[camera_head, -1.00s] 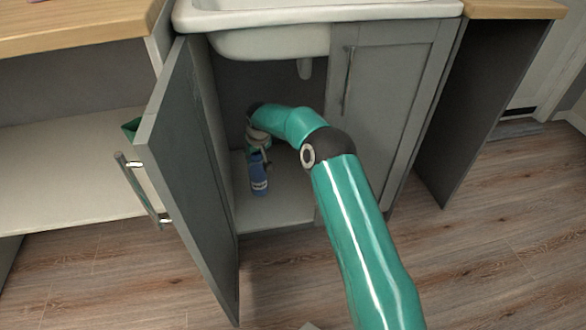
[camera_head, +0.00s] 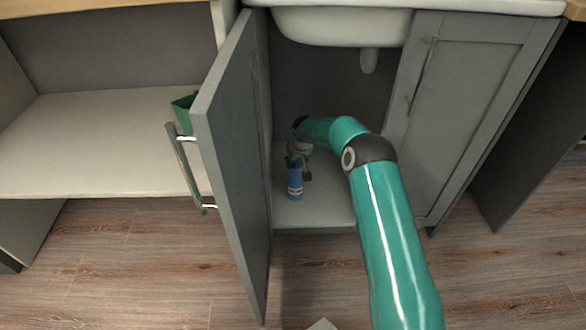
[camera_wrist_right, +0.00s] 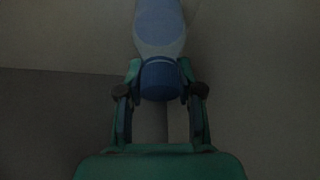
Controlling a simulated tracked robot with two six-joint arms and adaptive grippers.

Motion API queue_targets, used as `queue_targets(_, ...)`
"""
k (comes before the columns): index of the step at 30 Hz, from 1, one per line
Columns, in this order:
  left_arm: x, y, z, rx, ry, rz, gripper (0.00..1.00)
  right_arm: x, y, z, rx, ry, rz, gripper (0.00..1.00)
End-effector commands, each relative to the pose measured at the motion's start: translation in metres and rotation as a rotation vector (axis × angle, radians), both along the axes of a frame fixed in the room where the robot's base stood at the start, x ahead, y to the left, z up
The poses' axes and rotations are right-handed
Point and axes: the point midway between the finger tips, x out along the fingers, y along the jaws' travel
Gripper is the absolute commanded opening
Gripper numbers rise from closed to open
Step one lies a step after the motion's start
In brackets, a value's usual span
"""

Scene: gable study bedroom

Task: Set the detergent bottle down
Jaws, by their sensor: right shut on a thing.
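The blue detergent bottle (camera_head: 295,182) is inside the open cabinet under the sink, roughly upright over the cabinet floor (camera_head: 318,212). I cannot tell whether its base touches the floor. My right gripper (camera_head: 301,160) reaches in from the right and is shut on the bottle's top end. In the right wrist view, the gripper's fingers (camera_wrist_right: 160,84) are on both sides of the dark blue cap (camera_wrist_right: 160,78), with the paler bottle body (camera_wrist_right: 160,22) beyond. My forearm hides part of the cabinet's inside. My left gripper is not in view.
The grey cabinet door (camera_head: 232,165) stands open on the left, with a metal handle (camera_head: 185,170). The sink basin (camera_head: 340,28) and its drain pipe (camera_head: 369,61) hang above. A closed door (camera_head: 462,110) is on the right. The cabinet floor in front of the bottle looks clear.

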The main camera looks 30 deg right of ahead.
Motion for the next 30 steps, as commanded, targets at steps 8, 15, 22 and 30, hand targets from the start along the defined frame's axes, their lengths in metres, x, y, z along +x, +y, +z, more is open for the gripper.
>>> queue_targets(8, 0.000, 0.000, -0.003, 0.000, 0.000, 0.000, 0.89, 0.001, -0.001, -0.005, -0.001, -0.004, -0.001, 0.00)
queue_targets(15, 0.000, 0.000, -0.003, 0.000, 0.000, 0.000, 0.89, 0.000, 0.000, -0.006, 0.000, -0.001, -0.001, 0.62)
queue_targets(22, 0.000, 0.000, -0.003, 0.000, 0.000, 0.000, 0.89, 0.000, -0.001, -0.005, 0.000, -0.002, -0.001, 0.62)
queue_targets(30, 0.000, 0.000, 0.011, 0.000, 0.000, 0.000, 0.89, -0.009, 0.003, 0.024, -0.001, -0.003, 0.000, 0.62)
